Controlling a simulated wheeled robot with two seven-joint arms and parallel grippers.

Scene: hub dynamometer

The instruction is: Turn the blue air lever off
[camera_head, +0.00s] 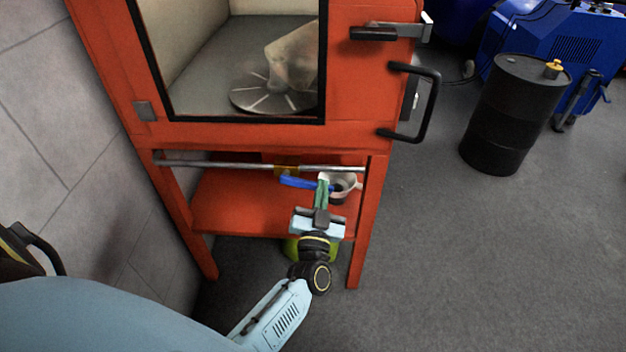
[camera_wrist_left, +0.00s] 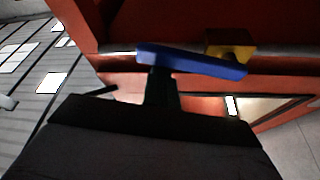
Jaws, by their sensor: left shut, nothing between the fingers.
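The blue air lever (camera_head: 297,182) is on the brass valve (camera_head: 287,169) of the metal pipe under the red cabinet. It points roughly along the pipe, slightly slanted. My left gripper (camera_head: 322,184) is shut and empty, with its fingertips at the lever's right part in the head view. In the left wrist view the lever (camera_wrist_left: 190,62) crosses just beyond the fingertips (camera_wrist_left: 160,78), which look very close to it; I cannot tell if they touch. The valve (camera_wrist_left: 230,43) shows behind the lever. My right gripper is not in view.
A pale cup-like part (camera_head: 343,188) is close to the right of my left gripper. The red lower shelf (camera_head: 235,205) lies below the pipe. A cabinet leg (camera_head: 367,225) is to the right. A black drum (camera_head: 505,115) stands farther right; the grey floor between is clear.

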